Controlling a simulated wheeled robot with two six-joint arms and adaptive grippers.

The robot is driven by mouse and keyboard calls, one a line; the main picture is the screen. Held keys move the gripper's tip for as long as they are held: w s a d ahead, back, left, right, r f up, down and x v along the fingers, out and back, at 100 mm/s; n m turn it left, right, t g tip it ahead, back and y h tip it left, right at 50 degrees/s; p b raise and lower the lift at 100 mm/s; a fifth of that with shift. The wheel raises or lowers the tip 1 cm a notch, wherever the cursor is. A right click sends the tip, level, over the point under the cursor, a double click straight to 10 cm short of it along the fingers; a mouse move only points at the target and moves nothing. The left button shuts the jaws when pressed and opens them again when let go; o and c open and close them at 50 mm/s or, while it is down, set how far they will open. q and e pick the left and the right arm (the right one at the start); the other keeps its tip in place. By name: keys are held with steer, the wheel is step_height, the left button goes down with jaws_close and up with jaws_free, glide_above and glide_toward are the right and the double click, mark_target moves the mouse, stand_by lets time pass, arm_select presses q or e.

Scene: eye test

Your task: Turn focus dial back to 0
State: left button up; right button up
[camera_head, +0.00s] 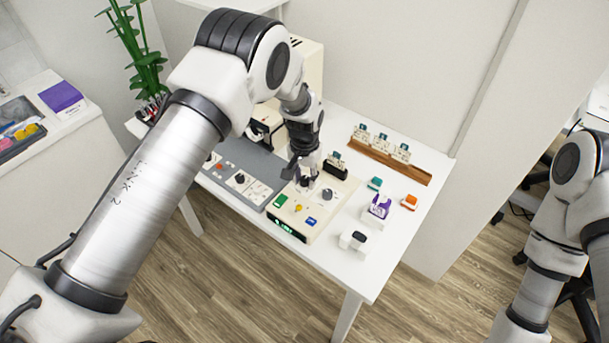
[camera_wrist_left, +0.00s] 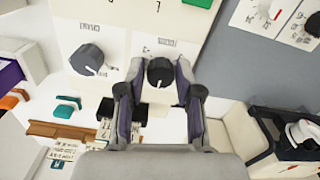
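A cream control box (camera_head: 316,222) stands on the white table and carries two dark dials with white pointer lines. My left gripper (camera_head: 304,181) points down over its back left part. In the left wrist view the gripper's two fingers (camera_wrist_left: 160,78) stand on either side of one dial (camera_wrist_left: 160,72), and a narrow gap seems to show at each side. The other dial (camera_wrist_left: 87,60) is free, and it also shows in the head view (camera_head: 327,194). The printed labels are too small to read surely. My right arm shows at the right edge; its gripper is out of view.
A green button (camera_head: 280,201), a yellow knob (camera_head: 298,208), a blue button (camera_head: 311,221) and a green display (camera_head: 287,230) sit on the box front. A grey panel (camera_head: 226,168) lies left. A wooden rack (camera_head: 391,161) and small coloured items stand right.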

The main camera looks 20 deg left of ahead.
mark_target(305, 178)
arm_select(q)
steer(key=shift+o, duration=0.4)
steer(key=shift+w, duration=0.2)
step_height(305, 178, up, 12)
steer(key=shift+f, duration=0.15)
